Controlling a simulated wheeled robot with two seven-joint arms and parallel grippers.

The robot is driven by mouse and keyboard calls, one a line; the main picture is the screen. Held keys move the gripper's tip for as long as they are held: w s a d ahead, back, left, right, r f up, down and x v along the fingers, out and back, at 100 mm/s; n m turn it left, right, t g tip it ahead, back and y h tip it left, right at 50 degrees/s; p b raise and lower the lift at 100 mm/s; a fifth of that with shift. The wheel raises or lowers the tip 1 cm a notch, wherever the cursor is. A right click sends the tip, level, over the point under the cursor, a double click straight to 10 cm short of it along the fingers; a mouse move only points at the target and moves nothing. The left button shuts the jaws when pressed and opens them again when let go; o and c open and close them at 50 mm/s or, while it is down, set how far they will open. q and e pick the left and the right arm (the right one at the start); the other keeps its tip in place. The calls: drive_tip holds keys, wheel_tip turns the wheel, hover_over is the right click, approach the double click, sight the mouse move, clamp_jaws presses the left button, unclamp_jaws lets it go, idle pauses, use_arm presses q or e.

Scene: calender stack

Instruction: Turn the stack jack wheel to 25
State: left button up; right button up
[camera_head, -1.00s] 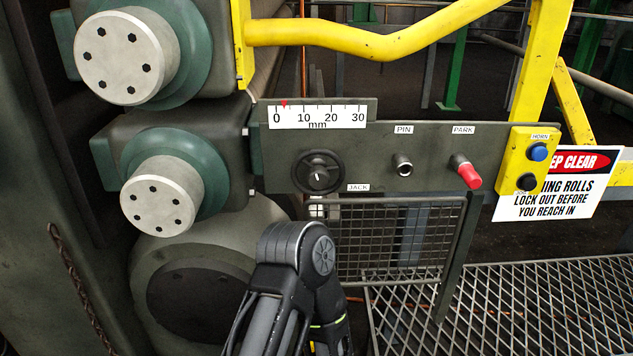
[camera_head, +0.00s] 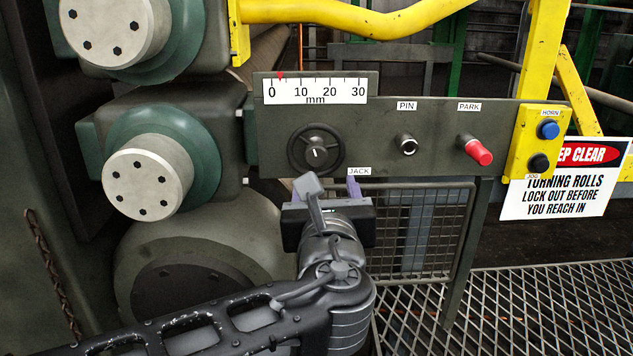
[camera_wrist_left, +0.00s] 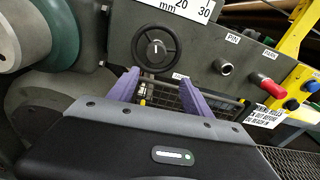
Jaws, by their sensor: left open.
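The black jack wheel (camera_head: 316,150) is on the dark green panel, above and left of the JACK label (camera_head: 359,171). It also shows in the left wrist view (camera_wrist_left: 155,47), beyond the fingers. The scale (camera_head: 315,91) above it runs from 0 to 30 mm, and its red pointer (camera_head: 280,75) stands at about 3. My left gripper (camera_head: 332,190) is open and empty, just below the wheel and apart from it. Its purple fingers show in the left wrist view (camera_wrist_left: 155,88). My right gripper is not in view.
Right of the wheel are the PIN socket (camera_head: 406,145) and the red PARK pin (camera_head: 478,150). A yellow box (camera_head: 538,150) holds the blue horn button and a black jog button. Roll ends (camera_head: 150,180) stand at left. A mesh guard (camera_head: 425,230) hangs below the panel.

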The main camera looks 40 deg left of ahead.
sight(316, 155)
use_arm(q)
drive_tip(key=shift+s+a+r+y, duration=0.15)
drive_tip(key=shift+s+r, duration=0.2)
drive_tip(key=shift+r, duration=0.25)
drive_tip(key=shift+s+a+r+y, duration=0.15)
drive_tip(key=shift+s+r, duration=0.15)
drive_tip(key=shift+r, duration=0.25)
drive_tip(key=b+x, duration=0.1)
drive_tip(key=x, duration=0.7)
drive_tip(key=shift+d, duration=0.1)
clamp_jaws()
